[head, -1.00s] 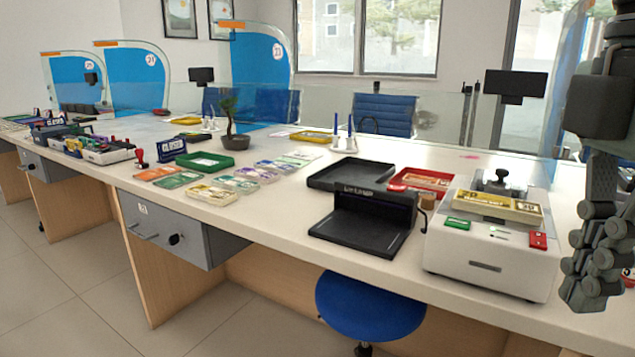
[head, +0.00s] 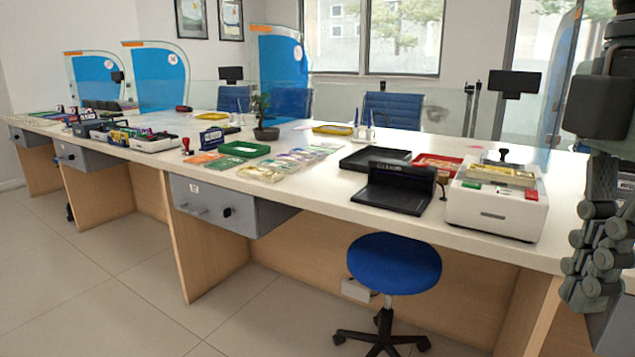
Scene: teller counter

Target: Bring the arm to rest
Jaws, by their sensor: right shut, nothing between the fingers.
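My right gripper (head: 594,258) hangs at the right edge of the head view, fingers pointing down, shut and empty. It is at the right of the white machine (head: 492,214) on the counter and in front of the counter's edge in the picture, apart from the machine. My left gripper does not show.
The long white counter (head: 330,188) carries the white machine, a black device (head: 398,190), a black tray (head: 372,159), a green tray (head: 245,149) and a potted plant (head: 266,133). A blue stool (head: 394,262) stands before it. Open tiled floor (head: 110,270) lies at the left.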

